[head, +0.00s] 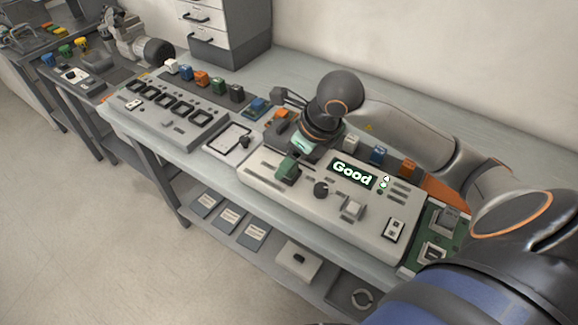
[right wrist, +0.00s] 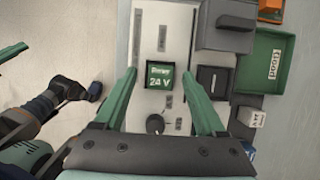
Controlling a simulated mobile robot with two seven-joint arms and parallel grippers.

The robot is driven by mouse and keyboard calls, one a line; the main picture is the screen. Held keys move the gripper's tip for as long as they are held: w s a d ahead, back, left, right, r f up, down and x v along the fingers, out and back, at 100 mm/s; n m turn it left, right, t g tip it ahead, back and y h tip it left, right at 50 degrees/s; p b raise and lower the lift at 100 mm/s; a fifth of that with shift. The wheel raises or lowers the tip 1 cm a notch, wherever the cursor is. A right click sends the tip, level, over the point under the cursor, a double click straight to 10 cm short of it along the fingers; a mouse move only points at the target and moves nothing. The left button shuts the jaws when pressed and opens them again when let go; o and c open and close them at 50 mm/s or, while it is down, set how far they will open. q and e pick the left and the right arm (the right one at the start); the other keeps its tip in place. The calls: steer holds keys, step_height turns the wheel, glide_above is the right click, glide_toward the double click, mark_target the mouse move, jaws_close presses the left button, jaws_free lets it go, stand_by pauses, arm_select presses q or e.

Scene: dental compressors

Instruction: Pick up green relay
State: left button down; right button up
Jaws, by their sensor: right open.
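The green relay (head: 287,167) sits upright on the left part of the light grey tester (head: 262,181), whose display (head: 352,174) reads "Good". In the right wrist view the relay (right wrist: 160,75) shows from above, with "Relay 24 V" on its top. My right gripper (right wrist: 160,73) is open, with one green finger on each side of the relay in that view. A visible gap separates each finger from it, and nothing is held. In the head view the right gripper (head: 303,147) hangs over the tester just behind the relay, its fingertips hard to make out.
A black knob (head: 321,189) stands on the tester near the relay. A green bin (right wrist: 273,62) marked "GOOD" and a white relay (right wrist: 258,118) lie to the right in the wrist view. A grey panel (head: 163,117) with a row of coloured relays stands at left.

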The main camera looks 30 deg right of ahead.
steer(key=shift+f, duration=0.15)
jaws_close()
stand_by(0.5)
